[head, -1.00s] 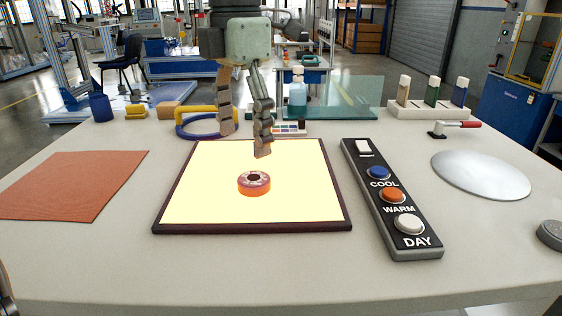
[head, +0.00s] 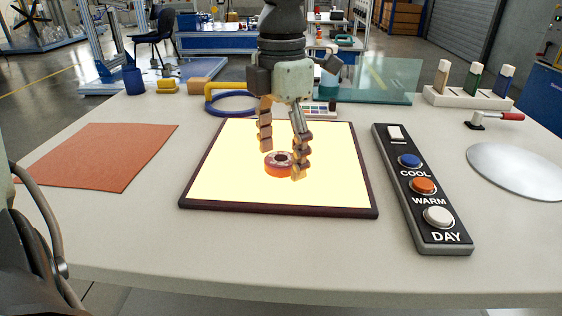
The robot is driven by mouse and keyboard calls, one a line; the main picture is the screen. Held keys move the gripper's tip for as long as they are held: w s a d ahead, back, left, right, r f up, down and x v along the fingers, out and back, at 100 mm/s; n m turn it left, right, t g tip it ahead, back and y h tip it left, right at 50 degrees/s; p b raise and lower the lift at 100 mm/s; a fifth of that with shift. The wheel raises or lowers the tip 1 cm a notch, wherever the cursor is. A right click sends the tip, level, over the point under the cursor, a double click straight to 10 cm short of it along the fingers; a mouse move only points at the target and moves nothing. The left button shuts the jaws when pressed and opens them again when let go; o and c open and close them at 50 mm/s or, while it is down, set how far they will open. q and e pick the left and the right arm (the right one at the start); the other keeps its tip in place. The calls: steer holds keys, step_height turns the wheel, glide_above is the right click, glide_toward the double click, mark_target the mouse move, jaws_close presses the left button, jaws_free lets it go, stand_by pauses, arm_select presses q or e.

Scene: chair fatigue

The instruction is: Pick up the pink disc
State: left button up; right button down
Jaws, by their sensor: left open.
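The pink disc (head: 277,169) lies flat on the glowing yellow light panel (head: 230,185). It looks like a thick ring with a dark centre hole, a pinkish speckled top and an orange-red side. My left gripper (head: 281,161) points down over it with its fingers apart. One finger is behind and to the left of the disc; the other covers the disc's right edge in the picture. I cannot tell whether either finger touches it. My right gripper is not in view.
A black control strip (head: 408,220) with COOL, WARM and DAY buttons lies right of the panel. An orange-red mat (head: 105,158) lies left, a silver round plate (head: 520,172) far right. A blue ring (head: 232,108) and yellow handle stand behind. The table front is clear.

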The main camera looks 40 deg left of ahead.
mark_target(282, 158)
arm_select(q)
steer(key=c, duration=1.4)
steer(key=shift+r, duration=0.1)
